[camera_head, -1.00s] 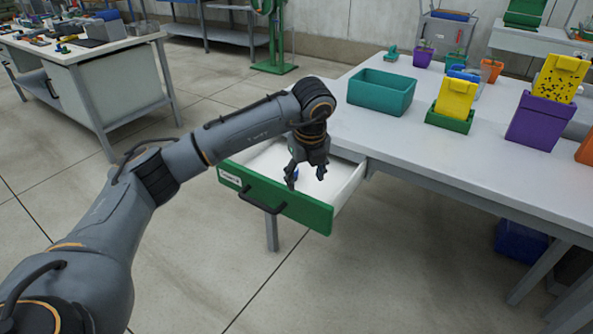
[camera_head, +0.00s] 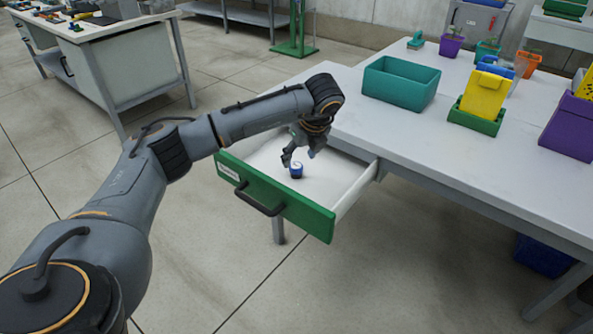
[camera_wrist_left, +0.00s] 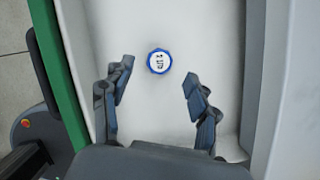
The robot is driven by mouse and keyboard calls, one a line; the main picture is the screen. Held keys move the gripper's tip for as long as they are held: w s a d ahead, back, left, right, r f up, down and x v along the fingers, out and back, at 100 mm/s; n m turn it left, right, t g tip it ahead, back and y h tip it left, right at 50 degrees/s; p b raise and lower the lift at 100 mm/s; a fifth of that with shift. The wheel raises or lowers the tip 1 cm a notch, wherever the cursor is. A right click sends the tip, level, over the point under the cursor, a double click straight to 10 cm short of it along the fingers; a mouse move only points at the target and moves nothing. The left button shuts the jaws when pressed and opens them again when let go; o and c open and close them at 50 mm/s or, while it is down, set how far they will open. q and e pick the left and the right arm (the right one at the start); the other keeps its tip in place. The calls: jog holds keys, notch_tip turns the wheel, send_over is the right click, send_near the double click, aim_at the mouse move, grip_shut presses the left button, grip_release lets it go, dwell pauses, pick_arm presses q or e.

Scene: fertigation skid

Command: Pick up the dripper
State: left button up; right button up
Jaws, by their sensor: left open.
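The dripper, a small blue piece with a white marked top (camera_head: 296,170), sits on the white floor of the open drawer (camera_head: 340,209). It also shows in the left wrist view (camera_wrist_left: 159,61), just beyond the fingertips and roughly midway between them. My left gripper (camera_head: 300,157) reaches down into the drawer, behind the dripper in the head view. In the left wrist view its fingers (camera_wrist_left: 158,82) are spread apart with nothing between them. My right gripper is not in view.
The drawer has a green front with a dark handle (camera_head: 259,200) and pale side walls close to the gripper. On the grey table (camera_head: 430,135) stand a teal bin (camera_head: 400,84), a yellow container in a green tray (camera_head: 484,96) and a purple container (camera_head: 570,128).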

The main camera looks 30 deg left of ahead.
aim_at(296, 165)
pick_arm(q)
jog(key=shift+b+x, duration=0.35)
jog(key=shift+x, duration=2.45)
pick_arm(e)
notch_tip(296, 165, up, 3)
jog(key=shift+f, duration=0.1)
pick_arm(q)
jog(key=c, duration=0.9)
